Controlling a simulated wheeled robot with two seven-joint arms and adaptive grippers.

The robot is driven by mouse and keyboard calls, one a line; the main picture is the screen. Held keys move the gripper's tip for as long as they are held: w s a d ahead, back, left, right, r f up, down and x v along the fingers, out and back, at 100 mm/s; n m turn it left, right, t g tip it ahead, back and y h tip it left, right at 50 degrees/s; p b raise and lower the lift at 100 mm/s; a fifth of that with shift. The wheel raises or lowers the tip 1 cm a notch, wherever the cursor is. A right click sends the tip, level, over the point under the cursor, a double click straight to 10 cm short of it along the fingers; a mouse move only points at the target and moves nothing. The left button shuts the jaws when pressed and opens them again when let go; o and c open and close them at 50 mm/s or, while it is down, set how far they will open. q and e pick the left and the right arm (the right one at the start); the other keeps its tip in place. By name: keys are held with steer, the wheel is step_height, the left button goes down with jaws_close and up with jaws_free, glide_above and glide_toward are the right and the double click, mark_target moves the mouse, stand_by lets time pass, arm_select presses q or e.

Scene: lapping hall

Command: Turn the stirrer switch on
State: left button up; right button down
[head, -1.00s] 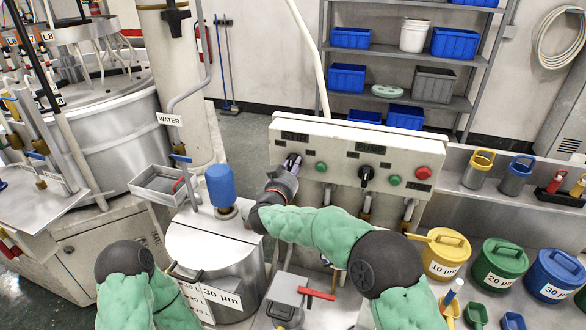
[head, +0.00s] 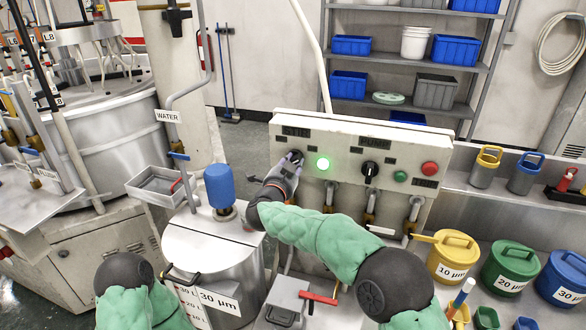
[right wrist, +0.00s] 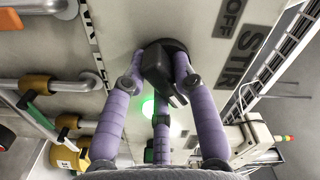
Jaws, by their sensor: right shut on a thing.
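The stirrer switch (head: 297,157) is a black rotary knob at the left end of the cream control panel (head: 440,150), under a partly legible "STIR" label. The right wrist view shows its black knob (right wrist: 158,66) on a round base, with "OFF" and "STIR" printed beside it. My right gripper (head: 290,160) is shut on this knob; its purple fingers (right wrist: 160,85) close around it from several sides. The green lamp (head: 323,163) right of the switch is lit brightly. My left arm shows at the lower left, but its gripper is out of view.
A second black knob (head: 371,170), a dull green button (head: 400,176) and a red button (head: 430,168) sit further right on the panel. The steel tank with a blue motor (head: 219,186) stands left of my right forearm. Lidded pots (head: 453,257) stand at the right.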

steer(key=shift+f+m+b, duration=0.1)
steer(key=shift+m+b, duration=0.2)
steer(key=shift+m, duration=0.3)
steer(key=c, duration=1)
jaws_free()
steer(key=shift+s, duration=0.1)
steer(key=v, duration=1.2)
